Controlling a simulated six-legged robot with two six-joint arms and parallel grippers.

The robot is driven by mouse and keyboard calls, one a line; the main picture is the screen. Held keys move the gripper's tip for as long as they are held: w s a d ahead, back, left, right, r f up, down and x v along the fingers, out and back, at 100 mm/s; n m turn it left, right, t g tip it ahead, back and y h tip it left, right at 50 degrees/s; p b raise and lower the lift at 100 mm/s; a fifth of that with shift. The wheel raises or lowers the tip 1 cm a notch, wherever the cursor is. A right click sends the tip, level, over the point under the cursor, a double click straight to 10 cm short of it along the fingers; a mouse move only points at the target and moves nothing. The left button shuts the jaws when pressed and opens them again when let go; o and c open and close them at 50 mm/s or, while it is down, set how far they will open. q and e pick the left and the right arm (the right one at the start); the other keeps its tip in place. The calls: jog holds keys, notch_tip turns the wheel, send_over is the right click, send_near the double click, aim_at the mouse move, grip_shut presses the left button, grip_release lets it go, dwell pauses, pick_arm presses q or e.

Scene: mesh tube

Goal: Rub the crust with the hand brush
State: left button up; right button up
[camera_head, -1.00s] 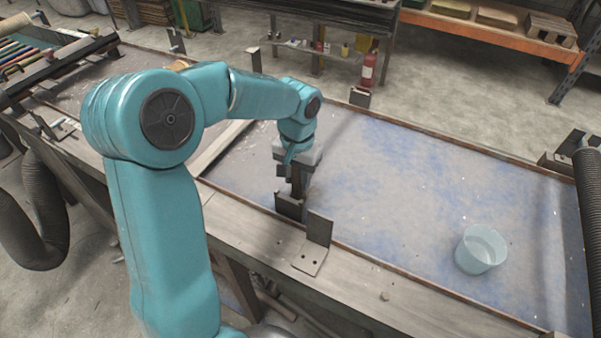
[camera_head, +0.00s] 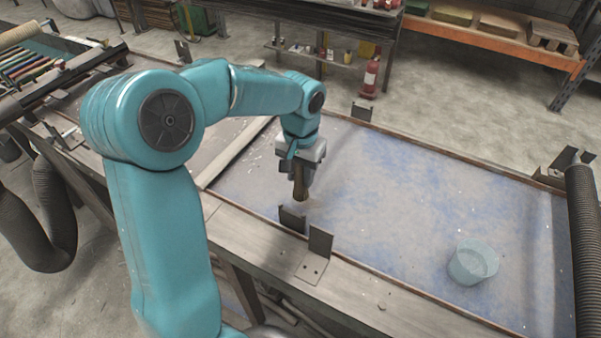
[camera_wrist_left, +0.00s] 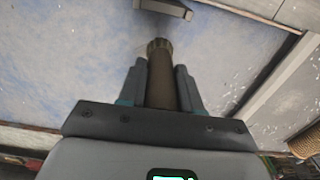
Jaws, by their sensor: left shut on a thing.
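My left gripper (camera_head: 301,178) is shut on a brown, rod-like handle, which I take for the hand brush (camera_head: 301,186). In the left wrist view the brush handle (camera_wrist_left: 160,72) runs between the two fingers, with a darker band at its far end. I cannot make out bristles. The brush points down over the near left part of the blue mesh surface (camera_head: 400,180). I cannot tell whether it touches it. A pale grey-white layer, perhaps the crust (camera_head: 345,175), covers the blue in patches. My right gripper is not in view.
Two upright dark brackets (camera_head: 320,241) stand at the near edge, close to the brush. A light bar (camera_head: 236,152) crosses on the left. A black ribbed hose (camera_head: 585,240) lines the right edge. The middle is clear.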

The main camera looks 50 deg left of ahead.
pick_arm(q)
jog(key=shift+r+p, duration=1.25)
jog(key=shift+r, duration=0.3)
jog(key=shift+f, duration=0.15)
